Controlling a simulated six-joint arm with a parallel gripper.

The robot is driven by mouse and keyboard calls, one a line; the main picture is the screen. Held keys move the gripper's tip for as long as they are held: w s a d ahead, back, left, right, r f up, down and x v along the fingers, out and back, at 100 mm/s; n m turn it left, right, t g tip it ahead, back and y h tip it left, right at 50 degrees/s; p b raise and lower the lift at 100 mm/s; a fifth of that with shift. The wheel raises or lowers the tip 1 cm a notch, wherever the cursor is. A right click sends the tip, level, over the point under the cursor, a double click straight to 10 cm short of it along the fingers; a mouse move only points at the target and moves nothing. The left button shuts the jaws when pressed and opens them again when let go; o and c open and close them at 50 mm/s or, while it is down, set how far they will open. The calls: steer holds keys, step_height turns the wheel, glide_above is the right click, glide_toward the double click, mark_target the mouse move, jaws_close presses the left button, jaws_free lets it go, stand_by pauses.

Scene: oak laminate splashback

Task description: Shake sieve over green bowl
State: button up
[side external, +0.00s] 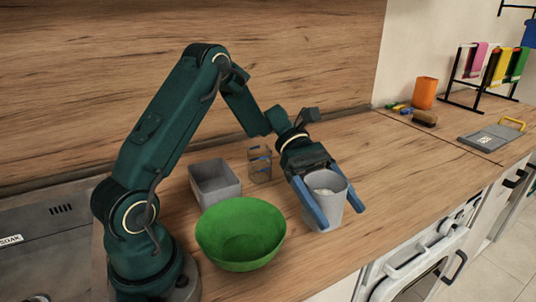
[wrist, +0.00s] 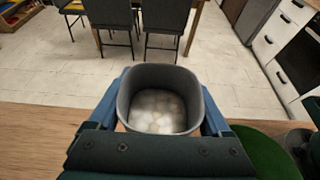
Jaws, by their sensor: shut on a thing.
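My gripper (side external: 328,215) is shut on a grey cup-shaped sieve (side external: 327,213), with one blue finger on either side of it. The sieve is upright with its open top up, and white stuff (wrist: 158,110) lies inside. Its underside is hidden, and I cannot tell whether it touches the counter. The green bowl (side external: 240,233) stands on the counter to the left of the sieve in the side view, apart from it. The bowl looks empty there. Part of the green bowl also shows at the lower right in the wrist view (wrist: 262,155).
An orange cup (side external: 424,93), a brush (side external: 425,118), a grey dustpan (side external: 492,137) and a cloth rack (side external: 462,100) are far right. The counter right of the sieve is clear.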

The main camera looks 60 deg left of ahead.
steer(key=s+a+r, duration=0.3)
steer(key=s, duration=0.4)
steer(key=s+a+r, duration=0.2)
steer(key=s+a, duration=0.2)
steer(key=s, duration=0.2)
steer(key=shift+f, duration=2.25)
steer(key=shift+d, duration=0.1)
steer(key=shift+a, duration=0.9)
